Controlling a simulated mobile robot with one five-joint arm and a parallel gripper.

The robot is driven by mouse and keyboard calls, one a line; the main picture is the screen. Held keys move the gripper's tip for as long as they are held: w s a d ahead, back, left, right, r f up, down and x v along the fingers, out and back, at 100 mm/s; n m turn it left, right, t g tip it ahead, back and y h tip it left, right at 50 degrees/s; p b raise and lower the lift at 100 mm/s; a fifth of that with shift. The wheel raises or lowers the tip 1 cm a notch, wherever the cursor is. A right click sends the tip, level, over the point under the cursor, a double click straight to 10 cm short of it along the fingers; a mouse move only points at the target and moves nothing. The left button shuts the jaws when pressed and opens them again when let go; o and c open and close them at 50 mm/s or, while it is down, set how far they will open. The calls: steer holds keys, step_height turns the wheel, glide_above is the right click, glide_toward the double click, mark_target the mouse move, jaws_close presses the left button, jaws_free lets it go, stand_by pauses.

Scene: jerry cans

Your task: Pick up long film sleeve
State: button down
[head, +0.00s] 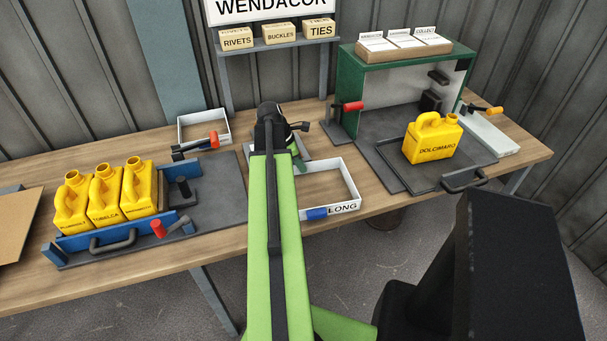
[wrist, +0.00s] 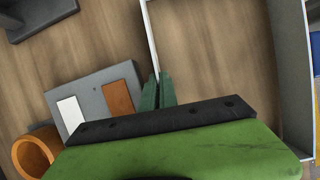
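No long film sleeve can be made out in either view. A shallow white tray (head: 352,183) marked "LONG", with a blue patch on its front, stands right of my arm; its visible floor looks bare. In the wrist view, the tray's grey wall (wrist: 291,80) is at the right and a thin white edge runs down to my fingertips. My gripper (wrist: 158,92) has two green fingers close together at that edge. I cannot tell whether anything is between them. In the head view, my arm partly hides the gripper (head: 297,156).
A grey plate (wrist: 95,103) with white and brown patches and an orange ring (wrist: 36,152) lie left of my fingers. Yellow cans (head: 104,195) stand in a blue fixture at left; another yellow can (head: 432,140) is at right. A small white tray (head: 222,126) is behind.

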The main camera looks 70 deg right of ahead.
step_height(320, 180, up, 4)
steer(key=p, duration=0.3)
steer(key=shift+r+p, duration=0.1)
steer(key=shift+p, duration=0.25)
steer(key=s+a+r+p, duration=0.1)
steer(key=s+r+p, duration=0.5)
steer(key=s, duration=0.5)
steer(key=shift+s+a+r, duration=0.25)
steer(key=shift+s+a, duration=0.05)
